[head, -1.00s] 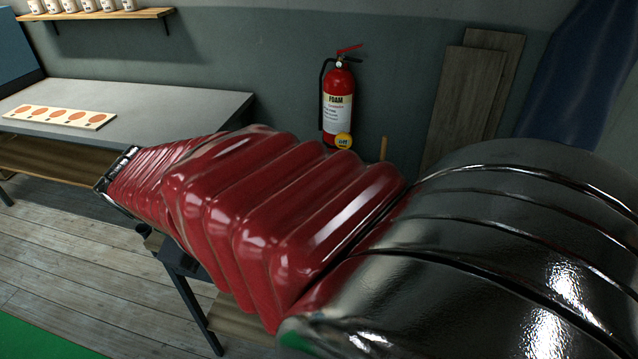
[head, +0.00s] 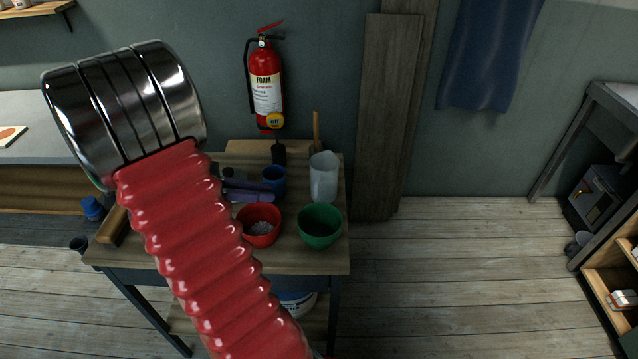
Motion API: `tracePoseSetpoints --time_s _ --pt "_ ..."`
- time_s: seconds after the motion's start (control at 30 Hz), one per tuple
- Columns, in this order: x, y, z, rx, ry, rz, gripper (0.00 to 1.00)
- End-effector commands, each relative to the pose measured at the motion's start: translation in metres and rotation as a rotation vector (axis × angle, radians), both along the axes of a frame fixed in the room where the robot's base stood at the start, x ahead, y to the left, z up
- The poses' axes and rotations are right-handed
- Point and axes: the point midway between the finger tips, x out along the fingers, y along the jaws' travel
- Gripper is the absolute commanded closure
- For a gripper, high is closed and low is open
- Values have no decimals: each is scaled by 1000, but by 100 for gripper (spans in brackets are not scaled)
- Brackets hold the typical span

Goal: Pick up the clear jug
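The clear jug (head: 324,179) stands upright on the small wooden worktable (head: 318,259), near its back right corner. It looks whitish and translucent. A green bowl (head: 320,227) stands in front of it, and a blue cup (head: 273,179) stands to its left. My arm's red sleeve and metal joint cross the left of the head view and hide the table's left part. I cannot make out my gripper; it is hidden or out of frame. Purple items (head: 250,191) lie between the sleeve and the blue cup, perhaps gloves. Nothing visible touches the jug.
A red bowl (head: 262,232) with pale contents stands left of the green bowl. A wooden handle (head: 317,130) rises behind the jug. A fire extinguisher (head: 265,88) hangs on the wall behind. Tall boards (head: 386,120) lean right of the table.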

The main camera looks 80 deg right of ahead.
Motion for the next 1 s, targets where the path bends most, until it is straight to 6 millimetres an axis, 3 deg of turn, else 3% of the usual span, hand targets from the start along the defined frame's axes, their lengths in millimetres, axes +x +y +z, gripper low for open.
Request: tracePoseSetpoints --time_s 0.17,0.57,1.0 --pt "-6 -12 -3 7 55 2 85" --pt "-10 -14 -5 8 55 1 85" --pt "-58 -43 -28 8 55 -1 85"
